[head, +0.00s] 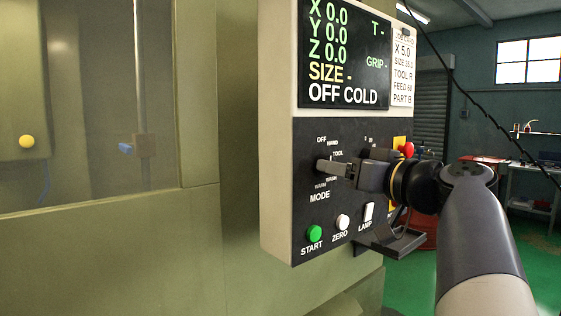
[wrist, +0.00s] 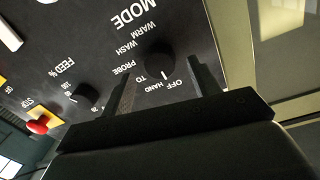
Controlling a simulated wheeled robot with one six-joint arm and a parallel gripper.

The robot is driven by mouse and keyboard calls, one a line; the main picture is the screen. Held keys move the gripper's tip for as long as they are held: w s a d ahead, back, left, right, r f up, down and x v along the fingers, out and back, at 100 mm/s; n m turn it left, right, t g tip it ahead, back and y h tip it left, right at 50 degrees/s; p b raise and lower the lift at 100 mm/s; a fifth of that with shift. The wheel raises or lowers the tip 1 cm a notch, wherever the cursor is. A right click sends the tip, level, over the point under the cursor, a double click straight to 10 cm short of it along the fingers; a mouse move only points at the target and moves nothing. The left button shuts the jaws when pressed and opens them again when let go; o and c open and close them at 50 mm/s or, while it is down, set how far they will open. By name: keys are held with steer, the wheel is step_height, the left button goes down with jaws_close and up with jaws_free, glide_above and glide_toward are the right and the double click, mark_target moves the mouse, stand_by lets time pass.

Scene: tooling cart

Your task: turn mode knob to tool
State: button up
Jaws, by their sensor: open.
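The mode knob (wrist: 158,60) is a dark round knob on the black control panel (head: 303,215). In the wrist view, which is upside down, its white mark points toward the OFF and HAND labels. The TOOL label (head: 338,153) shows in the head view, and is partly hidden by a finger in the wrist view. My gripper (head: 330,169) is open in front of the panel. In the wrist view its two fingers (wrist: 162,70) stand on either side of the knob, with gaps visible. The head view hides most of the knob behind the fingers. The screen (head: 343,60) reads OFF COLD.
A green START button (head: 314,233), a white ZERO button (head: 343,222) and a LAMP switch (head: 368,212) sit below. A feed knob (wrist: 86,96) and red stop button (wrist: 38,125) are nearby on the panel. A small dark shelf (head: 398,243) juts out beneath my wrist.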

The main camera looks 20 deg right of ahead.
steer(key=shift+x, duration=1.1)
steer(key=c, duration=1)
